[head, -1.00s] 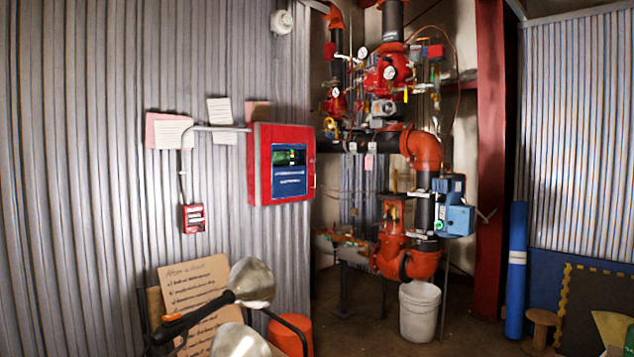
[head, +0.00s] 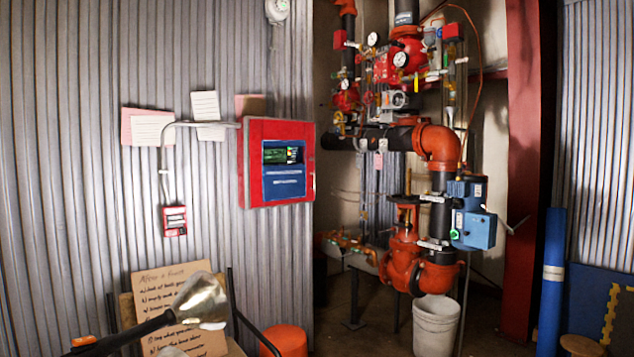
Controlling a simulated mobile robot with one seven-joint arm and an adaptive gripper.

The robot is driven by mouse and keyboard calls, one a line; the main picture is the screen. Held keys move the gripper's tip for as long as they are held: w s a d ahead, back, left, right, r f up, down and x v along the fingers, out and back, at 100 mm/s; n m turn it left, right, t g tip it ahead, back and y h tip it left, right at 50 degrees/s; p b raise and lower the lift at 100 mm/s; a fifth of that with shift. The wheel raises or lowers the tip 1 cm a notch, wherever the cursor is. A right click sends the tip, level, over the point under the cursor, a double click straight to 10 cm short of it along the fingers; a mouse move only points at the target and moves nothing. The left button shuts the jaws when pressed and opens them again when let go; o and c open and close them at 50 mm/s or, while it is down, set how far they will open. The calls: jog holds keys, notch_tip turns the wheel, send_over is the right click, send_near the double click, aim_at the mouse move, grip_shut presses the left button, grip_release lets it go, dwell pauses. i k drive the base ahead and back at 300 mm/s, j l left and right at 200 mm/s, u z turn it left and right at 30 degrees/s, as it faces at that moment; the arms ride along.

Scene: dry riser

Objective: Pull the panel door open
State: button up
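The red alarm panel (head: 278,162) is fixed to the corrugated metal wall, left of the pipework. Its door faces me and looks shut, with a dark window and a blue label on its front. A small light strip, perhaps a handle, shows at the door's right edge. My gripper is not in view, and no part of my arm can be made out with certainty.
A red pull station (head: 174,220) and paper notes (head: 150,126) are on the wall. Below stand a cardboard sign (head: 172,290), a metal-headed object on a dark shaft (head: 200,300), an orange bucket (head: 284,341) and a white bucket (head: 437,325). Red and black pipes (head: 437,145) fill the right.

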aim_at(269, 186)
jog(key=i+l+u, duration=0.1)
jog(key=i+l, duration=0.35)
jog(key=l, duration=0.3)
jog(key=i+l+u, duration=0.15)
jog(key=l, duration=0.2)
jog(key=i+l+u, duration=0.1)
jog(key=i, duration=0.3)
jog(key=i+l+u, duration=0.1)
jog(key=i+l, duration=0.2)
jog(key=i, duration=0.15)
jog(key=i+l+u, duration=0.1)
jog(key=i+l, duration=0.15)
jog(key=i, duration=0.15)
jog(key=i+j, duration=0.25)
jog(key=i, duration=0.15)
jog(key=i+j, duration=0.2)
jog(key=i, duration=0.15)
jog(key=i+j, duration=0.25)
jog(key=i, duration=0.15)
